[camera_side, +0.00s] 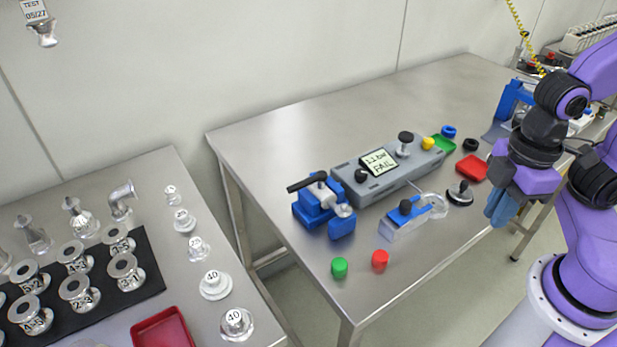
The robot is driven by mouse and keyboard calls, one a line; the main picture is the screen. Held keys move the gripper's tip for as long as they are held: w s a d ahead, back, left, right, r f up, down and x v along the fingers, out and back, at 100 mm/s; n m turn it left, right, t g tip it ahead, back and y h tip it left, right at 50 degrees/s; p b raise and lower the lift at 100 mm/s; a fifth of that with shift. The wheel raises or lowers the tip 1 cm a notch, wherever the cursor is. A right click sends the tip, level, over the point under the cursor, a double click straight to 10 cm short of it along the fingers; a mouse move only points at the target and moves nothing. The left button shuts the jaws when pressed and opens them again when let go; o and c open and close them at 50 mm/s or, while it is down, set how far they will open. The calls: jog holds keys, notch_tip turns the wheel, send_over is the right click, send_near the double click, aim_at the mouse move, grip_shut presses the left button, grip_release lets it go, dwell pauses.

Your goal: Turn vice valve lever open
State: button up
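The blue vice (313,207) stands near the left part of the metal table, left of the grey test box. A black lever (306,183) sits on its top, pointing to the left. A metal fitting is clamped in the vice. My gripper (498,212) hangs at the right, over the table's front edge, well apart from the vice. Its blue fingers point down and look close together. I cannot tell whether they are open or shut.
A grey test box (388,167) reading "1.1 bar FAIL" stands right of the vice. A blue-topped clear block (410,216), green cap (340,267), red cap (380,260) and red tray (471,168) lie nearby. The table's back left is clear. A side table (190,262) holds several metal fittings.

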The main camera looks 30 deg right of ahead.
jog(key=o, duration=0.4)
jog(key=shift+w+a+r, duration=0.15)
jog(key=shift+w+a, duration=0.1)
notch_tip(320, 180, up, 12)
jog(key=n+t, duration=0.2)
jog(key=n, duration=0.3)
send_over(303, 182)
jog(key=s, duration=0.4)
jog(key=w+f, duration=0.1)
jog(key=f, duration=0.4)
jog(key=w+f, duration=0.1)
jog(key=f, duration=0.5)
jog(key=w+f, duration=0.1)
jog(key=f, duration=0.4)
jog(key=shift+w+f, duration=0.3)
jog(key=shift+f, duration=0.05)
grip_shut()
